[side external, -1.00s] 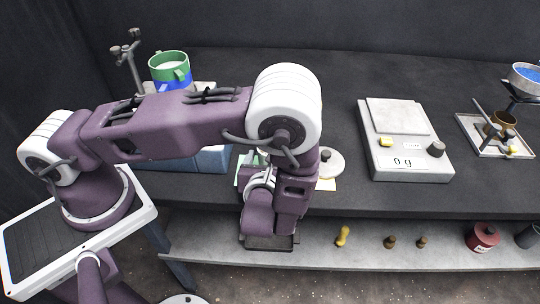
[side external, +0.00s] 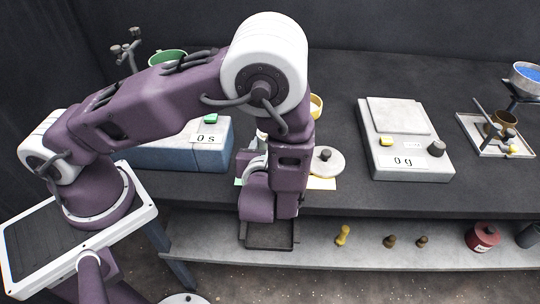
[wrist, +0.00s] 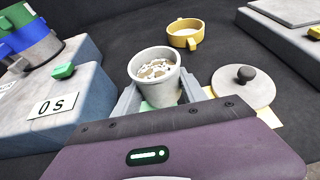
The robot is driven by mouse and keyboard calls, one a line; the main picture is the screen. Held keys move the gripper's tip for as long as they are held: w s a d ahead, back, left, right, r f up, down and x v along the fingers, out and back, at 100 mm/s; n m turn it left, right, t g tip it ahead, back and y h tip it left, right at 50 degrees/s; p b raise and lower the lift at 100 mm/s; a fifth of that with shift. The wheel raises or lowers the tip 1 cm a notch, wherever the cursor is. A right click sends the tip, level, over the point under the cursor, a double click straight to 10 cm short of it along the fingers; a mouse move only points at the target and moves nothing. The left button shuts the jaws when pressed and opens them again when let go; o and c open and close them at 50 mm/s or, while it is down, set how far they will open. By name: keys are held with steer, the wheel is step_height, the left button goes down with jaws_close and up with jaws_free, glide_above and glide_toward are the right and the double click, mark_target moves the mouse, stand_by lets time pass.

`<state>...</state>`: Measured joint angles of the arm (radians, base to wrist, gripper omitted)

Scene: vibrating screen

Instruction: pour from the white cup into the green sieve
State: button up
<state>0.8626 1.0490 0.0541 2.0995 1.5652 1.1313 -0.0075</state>
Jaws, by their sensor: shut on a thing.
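The white cup (wrist: 153,62) is upright between the two fingers of my gripper (wrist: 158,92) in the wrist view, and the gripper is shut on it. The cup holds pale, brownish grains with dark specks. In the side view my arm hides the fingers and most or all of the cup. The green sieve (wrist: 17,17) is at the top left of the wrist view, partly cut off, above a blue ring on the shaker. In the side view only the rim of the green sieve (side external: 168,57) shows behind my arm.
The blue-grey shaker body (side external: 185,155) reads 0 s and has a green button (wrist: 63,71). A yellow cup (wrist: 185,33) stands behind the white cup. A round lid with a dark knob (wrist: 243,88) lies to the right. A scale (side external: 405,140) reading 0 g stands farther right.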

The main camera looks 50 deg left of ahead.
step_height(320, 180, up, 22)
steer(key=r, duration=0.1)
steer(key=w+a+n+g+y, duration=0.2)
steer(key=a+n+g, duration=0.35)
steer(key=a, duration=0.45)
steer(key=w+a+n+g+y, duration=0.25)
steer(key=a+n+g, duration=0.3)
steer(key=a, duration=0.45)
steer(key=s+a+n+g+h, duration=0.2)
steer(key=s+a+n+g, duration=0.15)
steer(key=a, duration=0.45)
steer(key=s+a+n+g+h, duration=0.25)
steer(key=a+g, duration=0.25)
steer(key=a, duration=0.3)
steer(key=shift+n+t+y, duration=0.25)
steer(key=shift+n+y, duration=0.25)
steer(key=shift+n, duration=0.3)
steer(key=f, duration=0.5)
steer(key=shift+w+d+f, duration=0.2)
steer(key=shift+d+f, duration=0.05)
steer(key=shift+f, duration=0.05)
steer(key=s+d+n+y, duration=0.1)
steer(key=s+d+r+n+t+y, duration=0.1)
steer(key=n, duration=0.1)
steer(key=shift+s+t, duration=0.1)
steer(key=shift+t, duration=0.2)
steer(key=shift+a+n+t+y, duration=0.1)
steer(key=shift+n+t+y, duration=0.3)
steer(key=shift+n, duration=0.7)
